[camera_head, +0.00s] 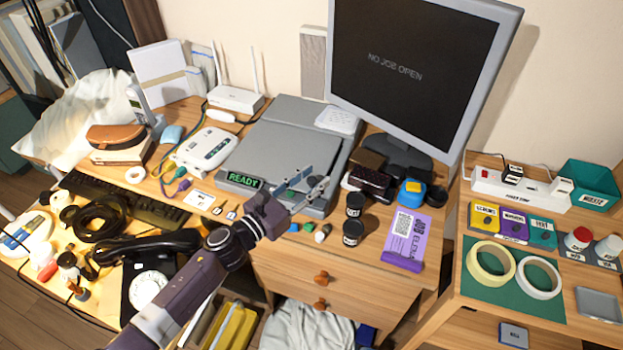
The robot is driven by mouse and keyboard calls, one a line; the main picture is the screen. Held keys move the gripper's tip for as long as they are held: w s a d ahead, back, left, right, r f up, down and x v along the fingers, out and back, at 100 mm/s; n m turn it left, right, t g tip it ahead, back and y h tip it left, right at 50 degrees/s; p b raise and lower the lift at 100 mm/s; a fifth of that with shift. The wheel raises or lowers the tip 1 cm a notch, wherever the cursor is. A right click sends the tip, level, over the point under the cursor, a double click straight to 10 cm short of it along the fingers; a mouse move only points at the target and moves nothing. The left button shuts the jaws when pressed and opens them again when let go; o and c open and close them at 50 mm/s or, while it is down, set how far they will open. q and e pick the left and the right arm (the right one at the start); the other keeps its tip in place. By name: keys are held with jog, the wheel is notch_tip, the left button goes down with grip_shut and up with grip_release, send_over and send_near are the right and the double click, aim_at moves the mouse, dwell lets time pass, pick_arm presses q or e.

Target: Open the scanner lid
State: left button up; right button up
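The scanner (270,140) is a wide, flat grey machine on the wooden desk, left of the monitor. Its lid lies flat over the body, and a green READY display (240,180) is lit at its front left. My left gripper (316,179) is over the scanner's front right part, with its two fingers spread and nothing seen between them. It hides part of the scanner's front edge; I cannot tell if it touches the lid. My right gripper is not in view.
A white keypad-like item (337,119) sits at the scanner's back right. The monitor (415,70) stands right of it, and a white router (236,98) behind left. Black jars (354,205) and a purple packet (405,238) are near the front right. A black dial phone (150,285) is at front left.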

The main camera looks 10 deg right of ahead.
pick_arm(q)
jog(key=shift+c, duration=0.6)
grip_shut()
jog(key=shift+r, duration=0.1)
